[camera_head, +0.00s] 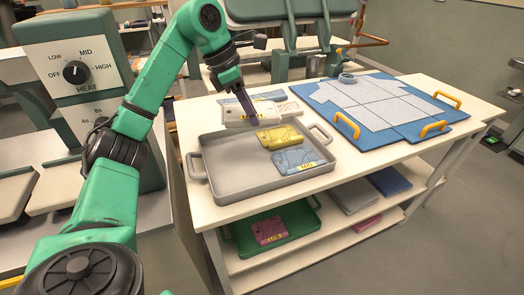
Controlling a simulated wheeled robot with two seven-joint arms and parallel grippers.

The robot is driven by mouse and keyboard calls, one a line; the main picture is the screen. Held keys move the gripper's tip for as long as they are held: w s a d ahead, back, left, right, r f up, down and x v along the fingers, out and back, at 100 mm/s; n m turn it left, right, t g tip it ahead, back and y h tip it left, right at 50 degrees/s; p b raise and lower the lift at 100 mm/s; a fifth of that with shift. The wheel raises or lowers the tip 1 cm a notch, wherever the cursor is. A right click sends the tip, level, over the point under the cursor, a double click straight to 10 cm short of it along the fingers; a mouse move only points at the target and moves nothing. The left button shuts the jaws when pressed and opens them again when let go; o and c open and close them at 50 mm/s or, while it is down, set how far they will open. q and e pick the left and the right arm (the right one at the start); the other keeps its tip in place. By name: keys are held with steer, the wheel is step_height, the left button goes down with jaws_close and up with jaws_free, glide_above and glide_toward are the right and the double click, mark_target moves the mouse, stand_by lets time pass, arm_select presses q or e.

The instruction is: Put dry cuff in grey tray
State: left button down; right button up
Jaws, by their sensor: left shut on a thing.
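The grey tray (228,181) sits on the table, with a yellow cuff (281,136) and a light blue cuff (294,160) lying in its right part. My left gripper (249,113) points down at the tray's back edge. It is shut on a whitish cuff (267,114), which overlaps the back rim in this view. I cannot tell whether that cuff touches the tray, and the fingers hide part of it. My right gripper is not in view.
A blue board (408,131) with a pale grid and yellow handles fills the table's right side. A green tray (293,217) with a pink item is on the shelf below. A heat dial panel (76,71) stands at left. The tray's left part is clear.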

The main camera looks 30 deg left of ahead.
mark_target(249, 124)
arm_select(q)
steer(key=shift+w+a+r+n+y, duration=0.1)
steer(key=shift+a+r+n+y, duration=0.2)
steer(key=shift+a+r+n, duration=0.35)
steer(key=shift+w+d+f+n+t+b, duration=0.15)
steer(key=shift+n+t+b, duration=0.2)
steer(key=shift+n, duration=0.3)
step_height(249, 124, down, 5)
steer(key=b, duration=0.2)
steer(key=shift+b, duration=0.3)
step_height(249, 124, down, 14)
steer(key=shift+f+b, duration=0.1)
steer(key=shift+b, duration=1.15)
steer(key=shift+f, duration=0.1)
steer(key=c, duration=0.7)
jaws_free()
